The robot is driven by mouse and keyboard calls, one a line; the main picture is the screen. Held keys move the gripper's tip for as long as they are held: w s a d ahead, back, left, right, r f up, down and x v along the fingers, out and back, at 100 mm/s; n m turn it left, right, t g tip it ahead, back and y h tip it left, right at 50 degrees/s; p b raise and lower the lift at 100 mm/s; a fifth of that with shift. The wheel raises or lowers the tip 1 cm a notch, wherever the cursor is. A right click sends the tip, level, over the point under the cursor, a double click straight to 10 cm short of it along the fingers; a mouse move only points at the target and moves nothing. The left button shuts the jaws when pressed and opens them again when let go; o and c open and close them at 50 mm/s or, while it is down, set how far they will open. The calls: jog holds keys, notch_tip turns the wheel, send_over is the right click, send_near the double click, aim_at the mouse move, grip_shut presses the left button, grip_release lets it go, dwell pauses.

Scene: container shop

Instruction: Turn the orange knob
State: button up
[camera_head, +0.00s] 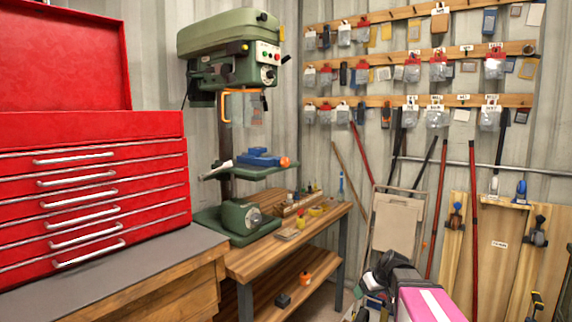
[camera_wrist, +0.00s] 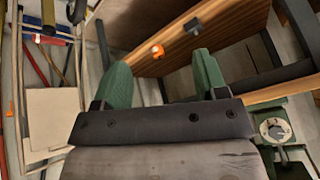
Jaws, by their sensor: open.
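An orange knob (camera_head: 285,162) sits at the right end of a blue vise (camera_head: 258,157) on the table of a green drill press (camera_head: 240,60). A second orange piece (camera_head: 304,279) lies on the lower shelf of the wooden bench; it also shows in the wrist view (camera_wrist: 157,52). My gripper (camera_wrist: 160,63) has green fingers spread apart with nothing between them. It is away from both orange pieces. In the head view my arm is at the bottom, right of the bench, and the fingers are hard to make out. The vise knob is not clearly seen in the wrist view.
A red tool chest (camera_head: 95,205) stands on a cabinet at the left. The wooden bench (camera_head: 265,262) carries the drill press and small items. A dark block (camera_head: 283,300) is on its shelf. A folded step stool (camera_head: 395,225) and long handles lean by the wall behind my arm.

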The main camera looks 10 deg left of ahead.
jog(key=w+a+r+n+t+y, duration=0.25)
jog(key=w+a+r+n, duration=0.3)
jog(key=a+r, duration=0.5)
jog(key=n+y, duration=0.9)
jog(key=n, duration=0.1)
send_near(287, 162)
jog(key=shift+t, duration=0.45)
jog(key=x, duration=1)
jog(key=shift+s+a+f, duration=0.15)
jog(key=shift+a, duration=0.1)
jog(key=c, duration=0.9)
